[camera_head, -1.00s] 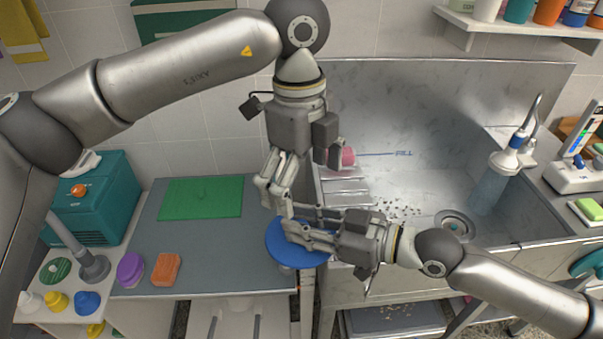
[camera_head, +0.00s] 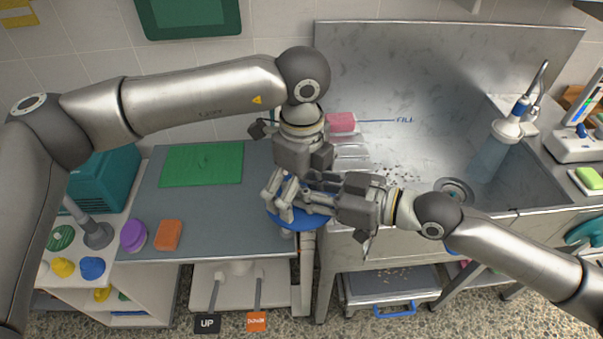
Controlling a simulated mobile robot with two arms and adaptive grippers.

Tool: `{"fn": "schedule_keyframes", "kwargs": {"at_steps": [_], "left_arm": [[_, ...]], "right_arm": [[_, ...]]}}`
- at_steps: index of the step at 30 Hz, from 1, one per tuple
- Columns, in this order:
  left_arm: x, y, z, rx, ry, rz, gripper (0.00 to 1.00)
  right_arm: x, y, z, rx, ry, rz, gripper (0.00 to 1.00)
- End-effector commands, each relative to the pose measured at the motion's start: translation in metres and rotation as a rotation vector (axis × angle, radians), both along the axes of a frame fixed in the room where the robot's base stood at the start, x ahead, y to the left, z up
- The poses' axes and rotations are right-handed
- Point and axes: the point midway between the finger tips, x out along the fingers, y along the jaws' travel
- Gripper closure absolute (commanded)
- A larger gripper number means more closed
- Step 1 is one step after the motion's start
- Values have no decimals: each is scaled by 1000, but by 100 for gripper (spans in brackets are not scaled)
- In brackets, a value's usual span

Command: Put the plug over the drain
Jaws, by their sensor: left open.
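A blue disc (camera_head: 312,222), which may be the plug, shows at the right end of the grey counter. A small grey part shows under it; I cannot tell what supports it. My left gripper (camera_head: 277,207) points down at the disc's left side, open, its fingers overlapping the disc in view. My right gripper (camera_head: 303,195) reaches in from the right over the disc. Its fingertips are hidden among the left fingers, so its grip is unclear. The round metal drain (camera_head: 454,188) is in the right part of the sink, uncovered.
The steel sink (camera_head: 400,140) holds scattered dark bits and a pink sponge (camera_head: 341,122) on a ledge. The grey counter (camera_head: 200,215) carries a green mat (camera_head: 202,164), purple tub (camera_head: 133,235) and orange block (camera_head: 168,235). Pedals lie below.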

Motion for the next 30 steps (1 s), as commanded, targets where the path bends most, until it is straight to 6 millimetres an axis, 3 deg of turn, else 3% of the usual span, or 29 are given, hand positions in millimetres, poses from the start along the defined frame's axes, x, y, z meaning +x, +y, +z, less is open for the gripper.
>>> {"fn": "schedule_keyframes", "kwargs": {"at_steps": [9, 24, 25, 30], "left_arm": [[0, 0, -2, -1, -1, 0, 1], [0, 1, -2, 3, 2, -1, 65], [-1, 1, -2, 3, 2, -1, 37], [-1, 1, -2, 3, 2, -1, 15]], "right_arm": [[0, 0, 0, 1, 0, 0, 100], [1, -1, 1, 0, -3, -3, 100], [1, -1, 1, 0, -3, -3, 100], [1, -1, 1, -1, -4, -2, 100]]}}
